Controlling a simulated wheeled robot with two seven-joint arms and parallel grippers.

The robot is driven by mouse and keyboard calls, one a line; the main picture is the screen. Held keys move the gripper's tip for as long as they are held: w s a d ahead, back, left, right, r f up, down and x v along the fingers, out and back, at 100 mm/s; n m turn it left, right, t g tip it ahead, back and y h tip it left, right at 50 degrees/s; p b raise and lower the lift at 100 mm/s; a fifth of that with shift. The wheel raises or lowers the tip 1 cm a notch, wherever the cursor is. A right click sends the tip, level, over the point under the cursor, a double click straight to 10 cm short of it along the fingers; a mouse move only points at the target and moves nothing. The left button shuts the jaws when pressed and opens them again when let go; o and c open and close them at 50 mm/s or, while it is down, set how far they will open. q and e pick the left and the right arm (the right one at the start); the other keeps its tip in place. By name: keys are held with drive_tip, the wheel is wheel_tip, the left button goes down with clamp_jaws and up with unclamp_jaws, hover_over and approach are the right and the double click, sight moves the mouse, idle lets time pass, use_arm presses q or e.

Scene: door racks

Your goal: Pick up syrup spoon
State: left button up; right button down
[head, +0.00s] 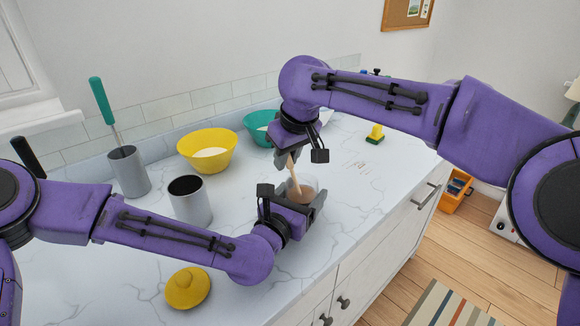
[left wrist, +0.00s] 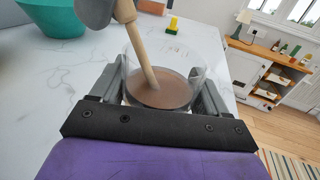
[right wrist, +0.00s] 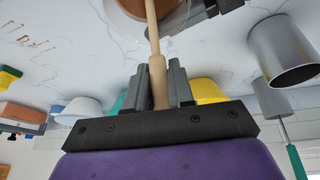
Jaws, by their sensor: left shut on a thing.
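A clear glass jar (head: 310,184) of brown syrup stands upright near the counter's front edge. It also shows in the left wrist view (left wrist: 189,78). My left gripper (head: 300,200) is shut on the jar, one finger at each side. The syrup spoon (head: 293,172) has a pale wooden handle and leans in the jar; its lower end is hidden in the syrup. My right gripper (head: 285,158) is above the jar, its fingers on both sides of the upper handle (right wrist: 158,75). The fingers are close to the handle, but I cannot tell whether they press on it.
A yellow bowl (head: 208,162) and a teal bowl (head: 255,128) stand behind. Grey canisters (head: 195,206) (head: 129,178) stand at the left, one with a teal-handled tool. A yellow lid (head: 187,288) lies at the front. A yellow-green sponge (head: 375,135) is at the back right.

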drive_tip(key=shift+r, duration=0.1)
wheel_tip(320, 180, up, 10)
drive_tip(key=shift+f, duration=0.1)
use_arm(q)
drive_tip(key=o, duration=1.2)
drive_tip(key=shift+c, duration=0.2)
drive_tip(key=v, duration=0.7)
drive_tip(key=shift+s+a, duration=0.25)
drive_tip(key=shift+w+d, duration=0.1)
